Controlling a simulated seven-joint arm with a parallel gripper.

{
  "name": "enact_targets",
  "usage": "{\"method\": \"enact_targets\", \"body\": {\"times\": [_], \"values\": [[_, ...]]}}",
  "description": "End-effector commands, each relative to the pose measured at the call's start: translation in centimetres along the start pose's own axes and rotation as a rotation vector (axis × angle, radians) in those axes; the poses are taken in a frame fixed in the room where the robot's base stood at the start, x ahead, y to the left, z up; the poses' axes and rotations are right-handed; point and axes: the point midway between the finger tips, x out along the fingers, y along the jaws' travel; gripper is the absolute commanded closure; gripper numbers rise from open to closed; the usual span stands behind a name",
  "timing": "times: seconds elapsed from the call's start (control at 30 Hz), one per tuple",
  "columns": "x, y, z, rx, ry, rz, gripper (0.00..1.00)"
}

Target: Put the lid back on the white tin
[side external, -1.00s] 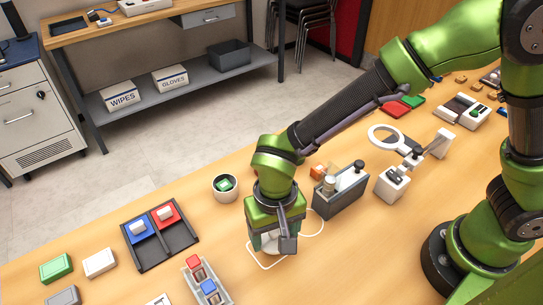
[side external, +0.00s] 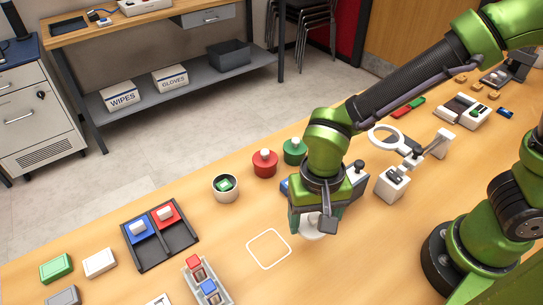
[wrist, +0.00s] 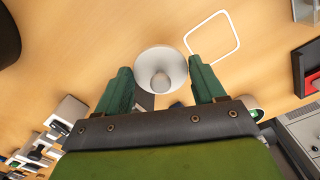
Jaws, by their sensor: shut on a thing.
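A round white lid (wrist: 176,62) with a knob shows between the two green fingers of my gripper (wrist: 160,66) in the wrist view. In the side view my gripper (side external: 316,218) is shut on the lid (side external: 313,230), seen low under the fingers and partly hidden by them. I cannot tell its exact height over the table. The white tin (side external: 225,190) stands upright and open, with a green block inside, left of and behind my gripper. In the wrist view the tin (wrist: 260,114) is mostly hidden behind my gripper's body.
A white outlined square (side external: 269,249) on the table is empty. Red (side external: 265,165) and green (side external: 294,152) tins with knobbed lids stand behind. A dark two-part tray (side external: 171,249) lies left. A magnifier stand (side external: 393,184) is to the right.

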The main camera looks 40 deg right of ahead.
Motion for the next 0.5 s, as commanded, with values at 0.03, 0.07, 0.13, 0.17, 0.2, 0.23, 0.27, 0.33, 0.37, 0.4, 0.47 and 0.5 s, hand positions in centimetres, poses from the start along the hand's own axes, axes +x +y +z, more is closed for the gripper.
{"method": "enact_targets", "body": {"times": [0.03, 0.07, 0.13, 0.17, 0.2, 0.23, 0.27, 0.33, 0.37, 0.4, 0.47, 0.5], "values": [[-0.4, -1.9, -1.4, 0.054, -0.002, 0.000, 0.59], [-0.6, -2.8, -2.2, 0.086, -0.003, 0.000, 0.59], [-1.2, -4.8, -3.9, 0.157, -0.006, 0.002, 0.59], [-1.4, -5.7, -4.7, 0.188, -0.006, 0.002, 0.59], [-1.7, -6.7, -5.7, 0.228, -0.006, 0.003, 0.59], [-1.9, -7.5, -6.5, 0.257, -0.006, 0.003, 0.59], [-2.1, -8.2, -7.2, 0.286, -0.004, 0.003, 0.59], [-2.6, -9.9, -9.0, 0.353, -0.003, 0.003, 0.59], [-2.7, -10.6, -9.7, 0.380, -0.001, 0.003, 0.59], [-3.0, -11.4, -10.7, 0.416, 0.000, 0.003, 0.59], [-3.3, -12.6, -11.9, 0.466, 0.002, 0.003, 0.59], [-3.5, -13.2, -12.7, 0.496, 0.004, 0.002, 0.59]]}}
